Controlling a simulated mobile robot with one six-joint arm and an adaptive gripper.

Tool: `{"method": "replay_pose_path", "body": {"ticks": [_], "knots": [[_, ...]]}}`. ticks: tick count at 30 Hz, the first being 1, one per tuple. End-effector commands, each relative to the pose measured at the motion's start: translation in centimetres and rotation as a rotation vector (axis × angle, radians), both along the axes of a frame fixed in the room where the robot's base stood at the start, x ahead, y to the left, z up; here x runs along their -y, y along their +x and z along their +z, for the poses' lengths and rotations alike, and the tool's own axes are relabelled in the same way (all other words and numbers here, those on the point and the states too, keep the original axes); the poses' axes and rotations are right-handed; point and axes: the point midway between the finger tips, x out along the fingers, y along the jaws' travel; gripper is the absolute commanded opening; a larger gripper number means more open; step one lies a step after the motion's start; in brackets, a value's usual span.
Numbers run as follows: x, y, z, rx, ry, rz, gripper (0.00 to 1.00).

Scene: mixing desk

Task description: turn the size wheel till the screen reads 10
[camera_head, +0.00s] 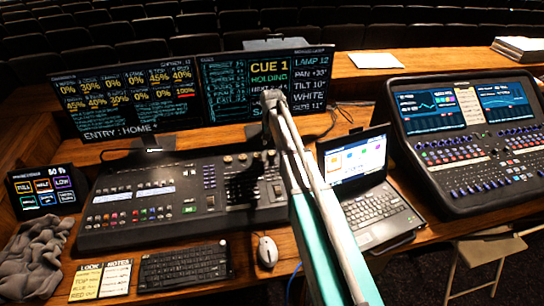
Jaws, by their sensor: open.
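Contact with the desk cannot be made out.
A left monitor (130,98) shows percentages. An open laptop (370,195) stands right of my arm, and a larger mixing console (470,140) beyond it. A keyboard (185,268), mouse (267,251), notes (101,280), grey cloth (35,258) and small touch panel (45,190) line the front and left.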

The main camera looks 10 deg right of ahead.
Motion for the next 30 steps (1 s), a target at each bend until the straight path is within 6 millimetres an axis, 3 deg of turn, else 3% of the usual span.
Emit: {"method": "replay_pose_path", "body": {"ticks": [15,30], "knots": [[0.0,0.0,-4.3,0.000,0.000,0.000,0.63],[0.0,0.0,-5.4,0.000,0.000,0.000,0.63]]}}
